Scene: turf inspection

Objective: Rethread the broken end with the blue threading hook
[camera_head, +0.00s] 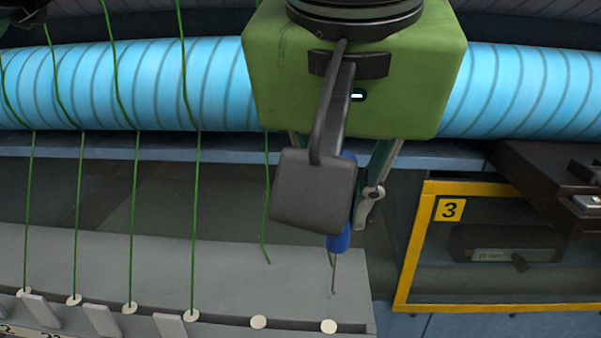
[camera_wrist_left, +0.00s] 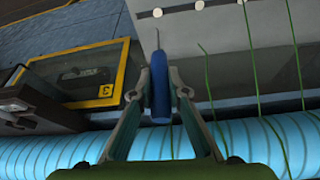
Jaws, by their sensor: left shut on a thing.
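My left gripper (camera_head: 345,218) is shut on the blue threading hook (camera_head: 338,241), gripping its handle. The hook's thin metal shaft (camera_head: 334,274) points down toward the grey ledge; whether its tip touches is unclear. In the left wrist view the blue handle (camera_wrist_left: 160,95) sits between both fingers (camera_wrist_left: 161,82). A loose green yarn end (camera_head: 267,235) hangs left of the gripper, short of the eyelets. My right gripper is not in view.
Several intact green yarns (camera_head: 133,220) run from the blue roll (camera_head: 190,85) to eyelets at left. The grey ledge (camera_head: 200,262) ends just right of the hook. A yellow-framed window marked 3 (camera_head: 412,245) and a dark unit (camera_head: 545,170) stand at right.

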